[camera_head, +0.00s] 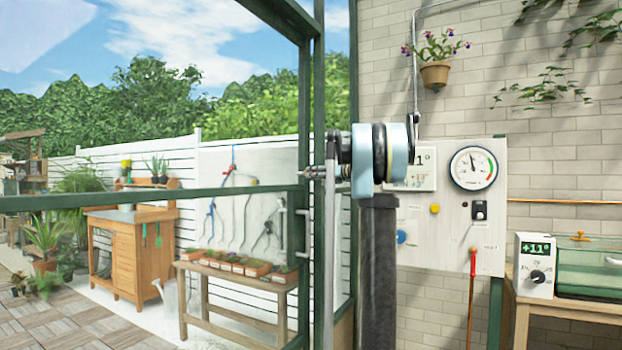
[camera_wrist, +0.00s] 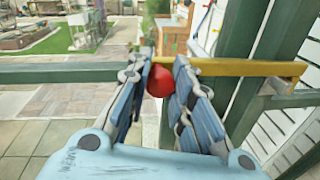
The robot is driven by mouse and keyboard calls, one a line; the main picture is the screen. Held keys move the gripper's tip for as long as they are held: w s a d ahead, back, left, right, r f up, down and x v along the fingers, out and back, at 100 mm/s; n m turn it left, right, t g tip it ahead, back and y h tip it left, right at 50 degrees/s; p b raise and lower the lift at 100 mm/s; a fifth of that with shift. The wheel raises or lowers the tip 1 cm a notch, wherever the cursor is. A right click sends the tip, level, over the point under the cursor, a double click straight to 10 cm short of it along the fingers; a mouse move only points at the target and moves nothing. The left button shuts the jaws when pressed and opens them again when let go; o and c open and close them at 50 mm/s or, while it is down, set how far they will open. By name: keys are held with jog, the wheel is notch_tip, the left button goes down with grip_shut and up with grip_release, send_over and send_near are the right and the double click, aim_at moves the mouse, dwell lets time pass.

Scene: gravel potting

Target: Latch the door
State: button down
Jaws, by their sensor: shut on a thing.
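In the wrist view, my gripper (camera_wrist: 165,72) is shut on a red knob (camera_wrist: 160,81) between its two blue-padded fingers. A yellow latch bar (camera_wrist: 240,68) runs from behind the fingers to the right, across a dark green post (camera_wrist: 240,28). Its right end lies just above a green bracket (camera_wrist: 291,99); I cannot tell whether it rests in it. The door's green rail (camera_wrist: 60,73) runs level to the left. In the head view, the door's green rail (camera_head: 150,196) meets a green post (camera_head: 304,110). There my gripper (camera_head: 312,173) is partly hidden, and the knob is not visible.
Beyond the door are a bench with plants (camera_head: 235,285) and a wooden cabinet (camera_head: 130,255) on paving.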

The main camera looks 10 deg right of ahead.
jog(key=shift+w, duration=0.15)
jog(key=c, duration=1.4)
grip_release()
jog(key=shift+d, duration=0.1)
jog(key=v, duration=1.1)
jog(key=shift+s+d, duration=0.25)
jog(key=shift+s, duration=0.05)
